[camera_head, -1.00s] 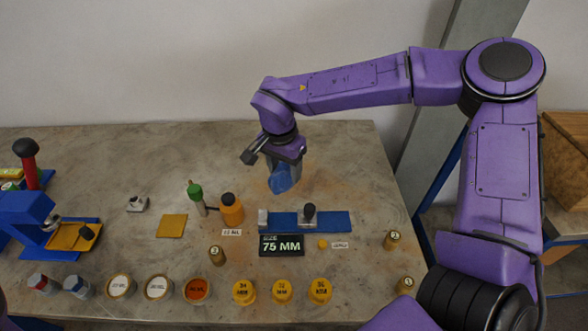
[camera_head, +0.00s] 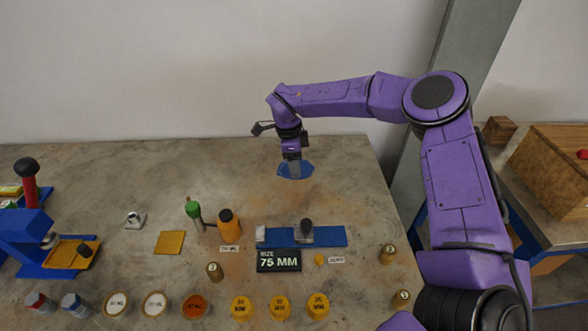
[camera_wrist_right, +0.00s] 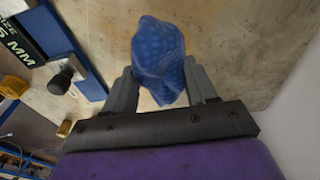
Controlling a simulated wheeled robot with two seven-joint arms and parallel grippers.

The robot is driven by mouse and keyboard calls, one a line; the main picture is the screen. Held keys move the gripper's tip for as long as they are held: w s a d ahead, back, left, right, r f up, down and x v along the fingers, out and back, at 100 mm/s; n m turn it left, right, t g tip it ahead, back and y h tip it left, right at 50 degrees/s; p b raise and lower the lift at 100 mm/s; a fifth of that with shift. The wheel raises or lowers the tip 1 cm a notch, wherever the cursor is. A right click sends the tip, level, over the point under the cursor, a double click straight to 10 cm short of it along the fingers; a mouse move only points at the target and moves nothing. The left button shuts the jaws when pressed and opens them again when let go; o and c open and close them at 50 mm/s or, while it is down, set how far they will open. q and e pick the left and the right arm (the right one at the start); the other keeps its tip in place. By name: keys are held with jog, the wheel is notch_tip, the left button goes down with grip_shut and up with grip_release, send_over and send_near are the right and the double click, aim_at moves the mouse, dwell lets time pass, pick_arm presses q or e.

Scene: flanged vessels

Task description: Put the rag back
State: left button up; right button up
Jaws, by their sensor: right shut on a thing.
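The blue rag (camera_head: 284,171) is at the back right of the table, under my right gripper (camera_head: 294,172). In the right wrist view the rag (camera_wrist_right: 158,62) is bunched between the two grey fingers of my right gripper (camera_wrist_right: 163,88), which is shut on it. The gripper points down. I cannot tell whether the rag touches the table top. My left gripper is not in view.
The table (camera_head: 345,185) is bare around the rag. In front stand a blue rail fixture (camera_head: 330,237), a size sign (camera_head: 279,261), an orange bottle (camera_head: 229,224) and a green-topped bottle (camera_head: 194,213). Several pots line the front edge. A blue press (camera_head: 25,228) stands left.

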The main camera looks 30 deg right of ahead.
send_over(295, 182)
notch_tip(295, 182, down, 4)
jog(key=shift+w+a+f+p, duration=0.1)
jog(key=shift+a+p, duration=0.05)
jog(key=shift+p, duration=0.25)
notch_tip(295, 182, down, 3)
jog(key=shift+w+f+p, duration=0.1)
jog(key=shift+f+p, duration=0.05)
jog(key=shift+p, duration=0.15)
jog(key=shift+f, duration=0.1)
jog(key=shift+f+b, duration=0.15)
jog(key=shift+b, duration=0.15)
jog(key=o, duration=1.1)
